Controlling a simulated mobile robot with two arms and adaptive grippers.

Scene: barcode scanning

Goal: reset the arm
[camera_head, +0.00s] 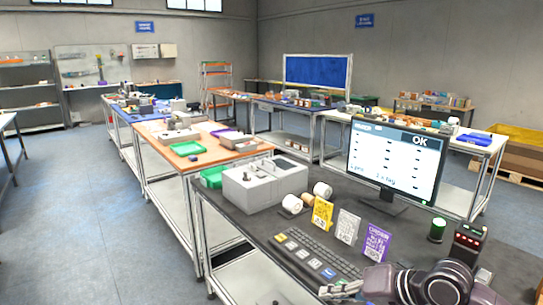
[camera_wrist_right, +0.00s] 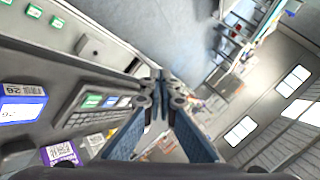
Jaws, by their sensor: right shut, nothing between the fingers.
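My right arm (camera_head: 425,285) comes in at the bottom right of the head view, over the front edge of the dark-topped desk (camera_head: 240,222). Its gripper (camera_head: 338,290) points left, near the front end of the keyboard (camera_head: 315,255). In the right wrist view the two fingers of the right gripper (camera_wrist_right: 160,95) meet at their tips, with nothing between them. The gripper is shut and empty. The keyboard (camera_wrist_right: 92,118) lies to the left of the fingers there. My left gripper shows in neither view.
A monitor (camera_head: 393,160) reading OK stands on the desk. Yellow (camera_head: 322,213), white (camera_head: 347,227) and purple (camera_head: 376,243) code cards stand before it. A grey machine (camera_head: 262,185), paper rolls (camera_head: 322,189) and a green-topped button (camera_head: 437,229) are there too. Open floor (camera_head: 75,220) lies at left.

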